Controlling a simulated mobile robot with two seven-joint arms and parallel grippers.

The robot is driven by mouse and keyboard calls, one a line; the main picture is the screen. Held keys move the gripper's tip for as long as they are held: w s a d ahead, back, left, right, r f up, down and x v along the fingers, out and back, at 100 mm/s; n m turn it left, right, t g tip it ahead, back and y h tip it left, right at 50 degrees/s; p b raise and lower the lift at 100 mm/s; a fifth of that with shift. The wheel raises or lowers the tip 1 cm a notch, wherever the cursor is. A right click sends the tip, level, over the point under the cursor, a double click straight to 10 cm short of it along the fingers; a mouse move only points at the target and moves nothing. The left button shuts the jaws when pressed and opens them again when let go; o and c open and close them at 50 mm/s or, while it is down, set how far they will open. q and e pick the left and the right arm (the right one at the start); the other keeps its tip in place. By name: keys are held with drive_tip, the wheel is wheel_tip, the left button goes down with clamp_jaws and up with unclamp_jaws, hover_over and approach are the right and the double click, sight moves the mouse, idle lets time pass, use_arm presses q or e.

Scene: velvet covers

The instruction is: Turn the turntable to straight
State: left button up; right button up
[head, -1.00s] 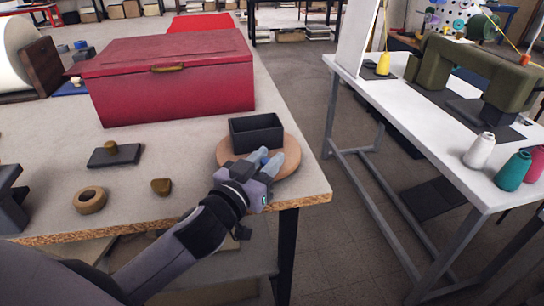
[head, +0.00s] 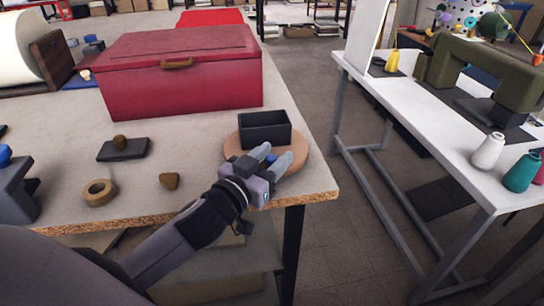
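The turntable is a round, wooden-brown disc (head: 298,160) near the right front corner of the workbench. A black open box (head: 264,131) stands on it, its long side roughly level across the picture. My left gripper (head: 270,160) is at the turntable's front edge, just in front of the box. Its two pale fingers are apart, and a small blue thing shows between them. The fingers hide part of the disc, and I cannot tell whether they touch it. My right gripper is not in view.
A red lidded chest (head: 180,80) stands behind on the bench (head: 60,130). A white table (head: 440,125) with a sewing machine (head: 480,65) stands right, across a floor gap.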

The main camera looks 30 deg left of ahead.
use_arm(q)
drive_tip(key=shift+s, duration=0.1)
drive_tip(key=s, duration=0.3)
drive_tip(key=s+b, duration=0.1)
drive_tip(key=s, duration=0.1)
drive_tip(key=shift+s+a+f, duration=0.1)
drive_tip(key=shift+s+a, duration=0.15)
drive_tip(key=shift+a, duration=0.1)
drive_tip(key=shift+s+a, duration=0.1)
drive_tip(key=shift+s, duration=0.6)
